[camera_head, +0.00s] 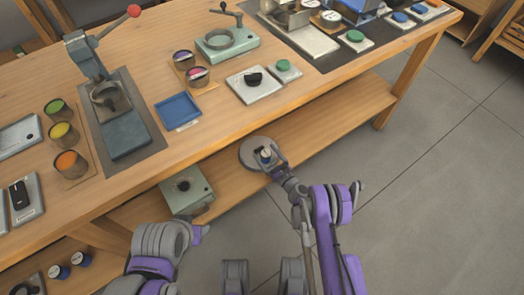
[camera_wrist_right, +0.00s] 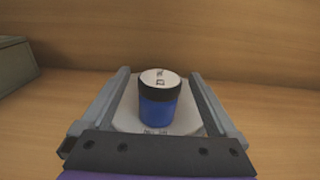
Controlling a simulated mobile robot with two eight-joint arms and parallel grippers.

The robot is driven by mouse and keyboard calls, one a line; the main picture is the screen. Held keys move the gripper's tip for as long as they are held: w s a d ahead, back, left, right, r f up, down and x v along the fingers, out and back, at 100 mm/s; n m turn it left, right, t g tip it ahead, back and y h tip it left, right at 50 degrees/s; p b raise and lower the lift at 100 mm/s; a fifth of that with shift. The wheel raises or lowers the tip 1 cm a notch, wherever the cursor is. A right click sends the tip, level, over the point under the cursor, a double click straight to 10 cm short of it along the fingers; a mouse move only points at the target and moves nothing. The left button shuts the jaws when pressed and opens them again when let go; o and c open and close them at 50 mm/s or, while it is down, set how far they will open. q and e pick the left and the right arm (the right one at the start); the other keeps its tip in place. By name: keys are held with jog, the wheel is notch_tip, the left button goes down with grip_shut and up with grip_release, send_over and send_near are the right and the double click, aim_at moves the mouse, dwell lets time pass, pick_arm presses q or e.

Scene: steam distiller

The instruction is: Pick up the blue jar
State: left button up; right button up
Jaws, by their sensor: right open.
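The blue jar (camera_wrist_right: 158,110) has a black band and a white lid with small dark marks. My right gripper (camera_head: 268,160) is open, with one finger on each side of the jar; gaps show between jar and fingers.
A green-grey box (camera_head: 186,190) stands on the lower shelf left of the plate. The wooden tabletop (camera_head: 225,122) overhangs the shelf and holds many jars and devices. Two more dark blue jars (camera_head: 70,264) sit at the lower left. The shelf right of the plate is clear.

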jog(key=shift+w+a, duration=0.1)
jog(key=shift+w, duration=0.1)
jog(key=shift+s+r, duration=0.1)
jog(key=shift+c, duration=1.2)
jog(key=c, duration=1.2)
jog(key=shift+c, duration=0.2)
